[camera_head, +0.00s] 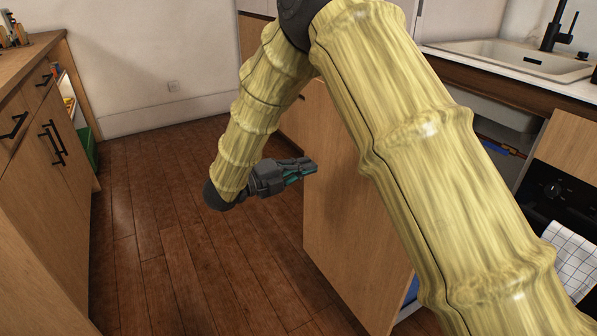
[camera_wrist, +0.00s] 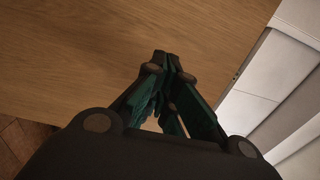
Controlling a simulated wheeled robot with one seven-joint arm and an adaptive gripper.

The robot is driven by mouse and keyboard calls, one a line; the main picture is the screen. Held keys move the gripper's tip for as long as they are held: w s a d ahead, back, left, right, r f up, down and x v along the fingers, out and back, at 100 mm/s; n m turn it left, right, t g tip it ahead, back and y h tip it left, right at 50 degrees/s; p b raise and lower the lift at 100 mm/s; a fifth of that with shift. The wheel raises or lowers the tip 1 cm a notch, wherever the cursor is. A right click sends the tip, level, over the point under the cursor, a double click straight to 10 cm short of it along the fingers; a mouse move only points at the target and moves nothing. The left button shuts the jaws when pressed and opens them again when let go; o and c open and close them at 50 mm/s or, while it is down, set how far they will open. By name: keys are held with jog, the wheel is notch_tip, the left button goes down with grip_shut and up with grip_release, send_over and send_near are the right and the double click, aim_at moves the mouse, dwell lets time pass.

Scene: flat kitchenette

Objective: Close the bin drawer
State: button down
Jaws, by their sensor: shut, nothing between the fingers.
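The bin drawer (camera_head: 335,225) stands pulled out from the counter on the right, its tall plain wooden front facing left. My arm crosses in front of much of it and hides most of its inside. A bit of blue and white shows low behind the front. My gripper (camera_head: 312,170) is shut and empty, its fingertips pointing right at the upper part of the drawer front. In the wrist view, the wooden front (camera_wrist: 80,50) fills most of the picture beyond the closed fingertips (camera_wrist: 172,66). I cannot tell whether the tips touch it.
A wooden cabinet (camera_head: 40,150) with black handles stands at the left, with a green object (camera_head: 86,148) at its far end. A sink (camera_head: 515,60) and an oven with a checked towel (camera_head: 570,255) are at the right. Dark wooden floor (camera_head: 180,250) lies clear between.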

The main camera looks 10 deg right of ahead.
aim_at(344, 153)
jog(key=b+x, duration=0.2)
jog(key=x, duration=0.8)
jog(key=shift+b, duration=0.3)
